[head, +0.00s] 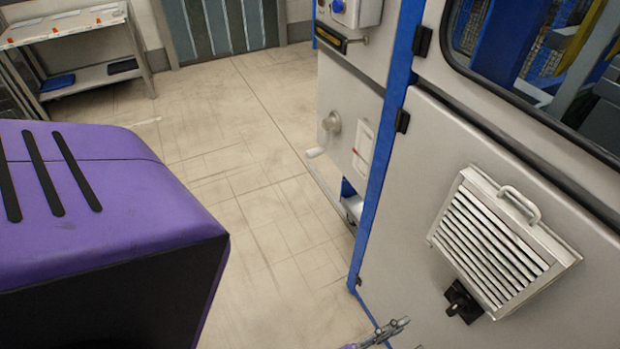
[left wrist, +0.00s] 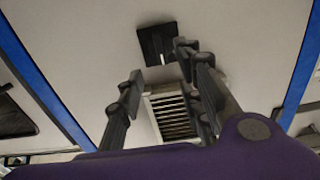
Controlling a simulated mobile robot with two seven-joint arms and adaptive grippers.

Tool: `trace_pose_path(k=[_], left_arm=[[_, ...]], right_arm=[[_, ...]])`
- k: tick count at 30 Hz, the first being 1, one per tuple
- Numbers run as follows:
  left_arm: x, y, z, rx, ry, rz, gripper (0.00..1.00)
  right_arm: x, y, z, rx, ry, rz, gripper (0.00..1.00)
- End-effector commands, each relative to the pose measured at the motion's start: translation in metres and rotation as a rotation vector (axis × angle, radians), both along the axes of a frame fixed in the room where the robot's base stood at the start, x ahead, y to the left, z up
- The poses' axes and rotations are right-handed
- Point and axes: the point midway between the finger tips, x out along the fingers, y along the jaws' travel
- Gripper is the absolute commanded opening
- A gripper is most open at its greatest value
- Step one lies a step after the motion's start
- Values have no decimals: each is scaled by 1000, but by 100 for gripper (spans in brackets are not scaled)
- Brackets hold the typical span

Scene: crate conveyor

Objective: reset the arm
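My left gripper (left wrist: 160,65) is open and empty in the left wrist view, with its dark fingers apart. Past the fingers are a slatted vent (left wrist: 172,115) and a small black fitting (left wrist: 157,44) on a pale cabinet wall. Only a small part of a gripper (head: 388,331) shows at the bottom edge of the head view, left of the vent, and it appears to be my left one. My right gripper is in neither view.
The grey cabinet (head: 420,185) with blue edging fills the right side. Its vent (head: 495,245) has a handle, and the black fitting (head: 462,300) sticks out below. A crank (head: 325,135) juts from the wall further back. The tiled floor (head: 250,190) is clear. A shelf rack (head: 95,75) stands back left.

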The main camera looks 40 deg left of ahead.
Motion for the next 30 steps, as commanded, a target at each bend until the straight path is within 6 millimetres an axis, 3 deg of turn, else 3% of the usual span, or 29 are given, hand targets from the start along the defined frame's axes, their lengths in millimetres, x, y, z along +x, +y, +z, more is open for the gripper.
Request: trace_pose_path(k=[5, 8, 11, 15, 21, 25, 30], left_arm=[[2, -1, -3, 5, 17, -1, 34], [4, 2, -18, 20, 92, 4, 34], [-2, 18, -35, 49, 230, 31, 34], [-50, 70, -43, 100, 502, 110, 34], [-131, 136, -16, 134, 758, 220, 34], [-157, 155, -1, 138, 783, 257, 34], [-173, 159, -4, 142, 805, 265, 34]], right_arm=[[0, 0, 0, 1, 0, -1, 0], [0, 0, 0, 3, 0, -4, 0], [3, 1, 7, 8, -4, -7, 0], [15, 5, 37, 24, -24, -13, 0], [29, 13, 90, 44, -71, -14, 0], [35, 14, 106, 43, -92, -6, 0], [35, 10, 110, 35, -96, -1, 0]])
